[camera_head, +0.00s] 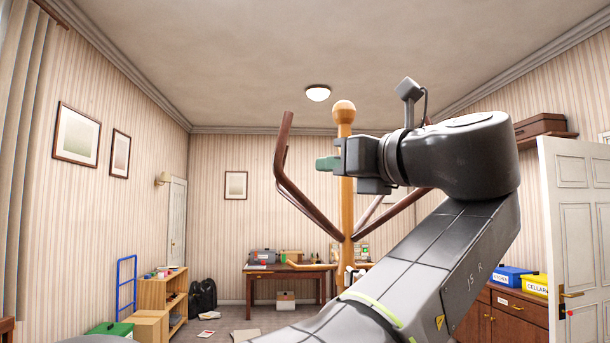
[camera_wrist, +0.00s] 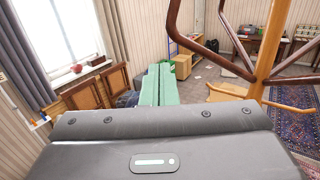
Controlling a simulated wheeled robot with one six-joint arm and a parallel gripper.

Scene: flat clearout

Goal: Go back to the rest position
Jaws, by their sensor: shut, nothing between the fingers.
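My gripper (camera_head: 326,163) is raised in the head view, pointing left, at the end of my arm. Its green fingers are together with nothing between them, and they also show shut in the wrist view (camera_wrist: 158,84). In the head view it overlaps the upper post of a wooden coat stand (camera_head: 345,210); I cannot tell the gap between them. In the wrist view the coat stand (camera_wrist: 265,50) is to the right of the fingers, with one dark arm reaching across above them.
A desk (camera_head: 290,270) stands at the back wall, a wooden shelf (camera_head: 160,297) at left. Chairs (camera_wrist: 85,95) stand by the window.

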